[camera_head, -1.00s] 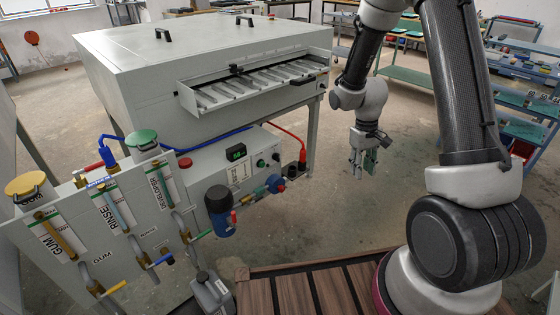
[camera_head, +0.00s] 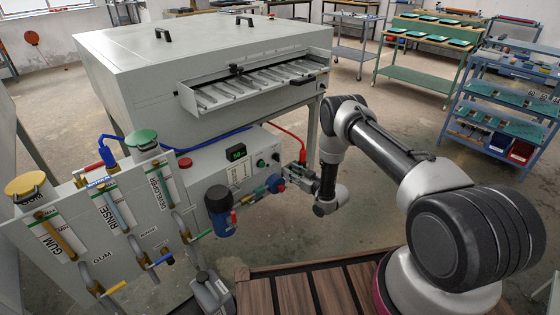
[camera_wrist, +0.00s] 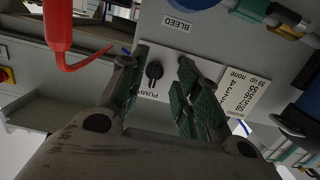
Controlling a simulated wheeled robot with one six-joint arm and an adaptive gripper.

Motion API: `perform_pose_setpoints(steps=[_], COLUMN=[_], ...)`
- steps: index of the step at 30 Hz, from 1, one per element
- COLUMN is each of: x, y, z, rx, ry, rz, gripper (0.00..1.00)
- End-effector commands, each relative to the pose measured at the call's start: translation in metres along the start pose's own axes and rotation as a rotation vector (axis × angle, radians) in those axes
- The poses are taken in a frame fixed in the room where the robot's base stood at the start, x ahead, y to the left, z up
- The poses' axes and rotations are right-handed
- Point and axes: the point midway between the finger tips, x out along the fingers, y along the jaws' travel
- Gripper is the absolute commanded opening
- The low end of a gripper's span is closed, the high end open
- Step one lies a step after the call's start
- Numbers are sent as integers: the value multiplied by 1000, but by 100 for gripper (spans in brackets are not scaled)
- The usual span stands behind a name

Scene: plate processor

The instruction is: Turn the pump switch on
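The pump switch (camera_wrist: 154,72) is a small black rotary knob on a white plate labelled PUMP, on the grey panel of the plate processor (camera_head: 205,47). In the wrist view it sits between the two green-padded fingers of my gripper (camera_wrist: 160,95), seen beyond them. The fingers are apart, with nothing between them that I can see being gripped. I cannot tell whether they touch the knob. In the head view my gripper (camera_head: 299,172) is at the right end of the control panel and hides the switch there.
A red hose (camera_head: 290,132) runs close beside my gripper and hangs large at the left of the wrist view (camera_wrist: 58,30). Open floor lies to the right.

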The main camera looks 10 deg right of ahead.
Motion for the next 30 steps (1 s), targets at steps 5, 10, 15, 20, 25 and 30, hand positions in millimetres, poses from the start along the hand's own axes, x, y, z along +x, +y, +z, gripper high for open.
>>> perform_pose_setpoints(steps=[5,10,15,20,25,30], x=[2,26,54,71,76,76], y=[-1,-2,-2,-1,-1,-1], z=[-25,-29,-32,-33,-34,-34], rx=[-1,-2,-2,-1,0,0], ry=[105,110,108,107,105,105], rz=[-4,-4,-3,-3,-2,-2], gripper=[32,32,32,32,32,30])
